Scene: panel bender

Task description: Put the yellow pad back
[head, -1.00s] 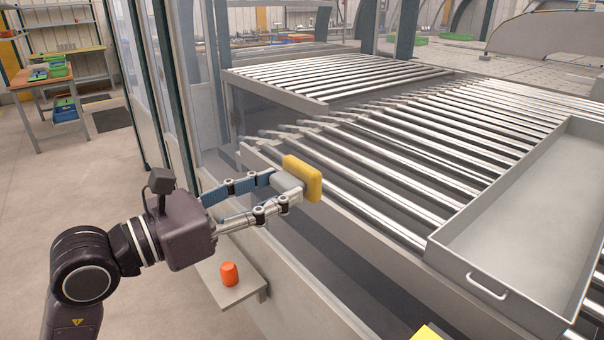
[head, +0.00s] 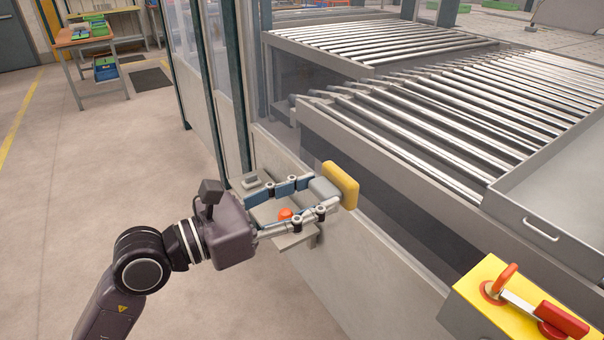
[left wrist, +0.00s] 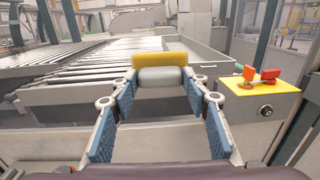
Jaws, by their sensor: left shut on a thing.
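The yellow pad (head: 343,186) is a rounded yellow block with a grey grip piece (head: 322,190) on its back. My left gripper (head: 321,193) is shut on the grey piece and holds the pad in the air, in front of the conveyor's side panel. In the left wrist view the pad (left wrist: 158,60) stands beyond the fingertips, with the grey piece (left wrist: 161,77) between them. A small shelf (head: 298,243) shows behind and below the fingers, partly hidden by them. My right gripper is not in view.
An orange-red object (head: 285,214) is on the shelf, partly behind the fingers. A yellow box with red and orange levers (head: 478,287) stands at the lower right. The roller conveyor (head: 420,130) and a grey tray (head: 507,205) lie beyond.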

